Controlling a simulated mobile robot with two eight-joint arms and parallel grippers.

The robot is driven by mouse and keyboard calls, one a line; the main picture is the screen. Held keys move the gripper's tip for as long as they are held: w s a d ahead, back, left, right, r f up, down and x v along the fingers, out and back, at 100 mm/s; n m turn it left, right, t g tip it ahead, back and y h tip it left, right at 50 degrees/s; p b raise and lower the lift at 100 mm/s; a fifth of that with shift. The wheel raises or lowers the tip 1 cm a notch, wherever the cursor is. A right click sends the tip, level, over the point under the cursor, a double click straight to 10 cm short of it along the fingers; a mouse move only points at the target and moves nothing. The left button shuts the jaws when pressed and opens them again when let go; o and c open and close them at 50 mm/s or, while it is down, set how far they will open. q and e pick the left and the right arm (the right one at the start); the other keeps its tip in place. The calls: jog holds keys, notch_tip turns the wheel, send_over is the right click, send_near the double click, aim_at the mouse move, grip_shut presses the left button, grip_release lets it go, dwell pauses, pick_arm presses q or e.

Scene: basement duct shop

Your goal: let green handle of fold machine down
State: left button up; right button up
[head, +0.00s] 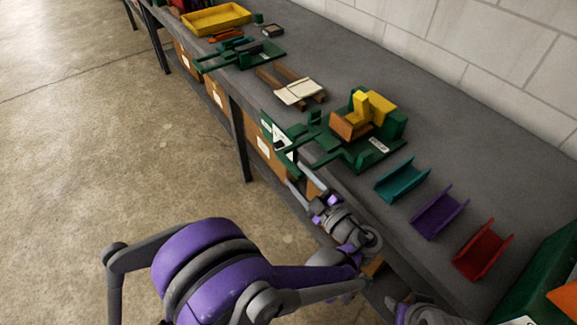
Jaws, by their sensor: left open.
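A green machine (396,125) with yellow blocks and an orange piece on it stands on the grey bench. Green bars and a flat green piece (270,126) reach from its left side toward the bench's front edge. Which of these is the handle is hard to tell. Another green machine (262,53), with bars over the front edge, stands farther back. My left gripper (302,186) is open and empty at the front edge, just below the near machine's green bars. A small gap seems to separate them. My right gripper is not in view.
Teal (402,180), purple (439,212) and red (483,250) channel pieces lie to the right of the near machine. Brown strips with a pale sheet (300,91) lie between the machines. A yellow tray (216,20) is far back. Cardboard boxes stand under the bench.

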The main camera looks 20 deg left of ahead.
pick_arm(q)
jog(key=v, duration=0.4)
jog(key=shift+s, duration=0.1)
jog(key=shift+s+f, duration=0.1)
dwell(0.4)
